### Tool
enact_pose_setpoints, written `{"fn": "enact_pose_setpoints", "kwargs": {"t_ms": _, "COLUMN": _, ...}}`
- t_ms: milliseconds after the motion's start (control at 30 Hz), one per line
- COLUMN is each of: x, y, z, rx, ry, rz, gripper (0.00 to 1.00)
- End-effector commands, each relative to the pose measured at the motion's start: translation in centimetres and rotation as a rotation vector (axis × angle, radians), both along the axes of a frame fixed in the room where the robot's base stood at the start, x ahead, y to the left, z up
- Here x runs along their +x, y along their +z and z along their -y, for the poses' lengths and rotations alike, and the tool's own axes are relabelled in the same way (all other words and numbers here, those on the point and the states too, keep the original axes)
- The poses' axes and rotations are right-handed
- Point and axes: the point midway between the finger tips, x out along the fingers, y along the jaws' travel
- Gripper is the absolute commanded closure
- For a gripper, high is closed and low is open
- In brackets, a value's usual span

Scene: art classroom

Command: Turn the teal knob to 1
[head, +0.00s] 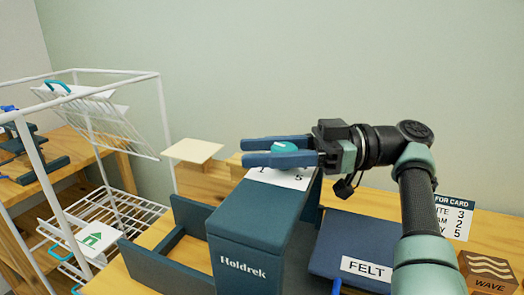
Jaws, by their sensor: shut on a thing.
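The teal knob (286,147) sits on top of a dark teal box marked "Holdrek" (243,263). A white dial plate (292,181) with dark marks lies under the knob, and much of it is hidden by my gripper. My gripper (258,152) reaches in from the right, its blue fingers level and pointing left. It is shut on the teal knob, with one finger on each side. The knob's pointer and the number it faces cannot be made out.
A dark blue lidded box labelled "FELT" (363,266) stands right of the Holdrek box. A printed number card (455,217) and a wooden "WAVE" block (487,272) are further right. A white wire rack (165,120) stands left. A pale square board (192,150) is behind.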

Motion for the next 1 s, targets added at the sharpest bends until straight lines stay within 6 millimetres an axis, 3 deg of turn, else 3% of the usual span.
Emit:
{"fn": "enact_pose_setpoints", "kwargs": {"t_ms": 767, "x": -0.17, "y": -0.19, "z": -0.01, "rx": -0.002, "ry": 0.039, "rz": -0.002, "gripper": 1.00}}
{"fn": "enact_pose_setpoints", "kwargs": {"t_ms": 800, "x": -0.17, "y": -0.20, "z": -0.01, "rx": -0.002, "ry": 0.039, "rz": -0.002, "gripper": 0.50}}
{"fn": "enact_pose_setpoints", "kwargs": {"t_ms": 933, "x": -0.15, "y": -0.16, "z": -0.01, "rx": -0.002, "ry": 0.038, "rz": -0.002, "gripper": 0.26}}
{"fn": "enact_pose_setpoints", "kwargs": {"t_ms": 1000, "x": -0.14, "y": -0.14, "z": 0.00, "rx": -0.002, "ry": 0.038, "rz": -0.001, "gripper": 0.23}}
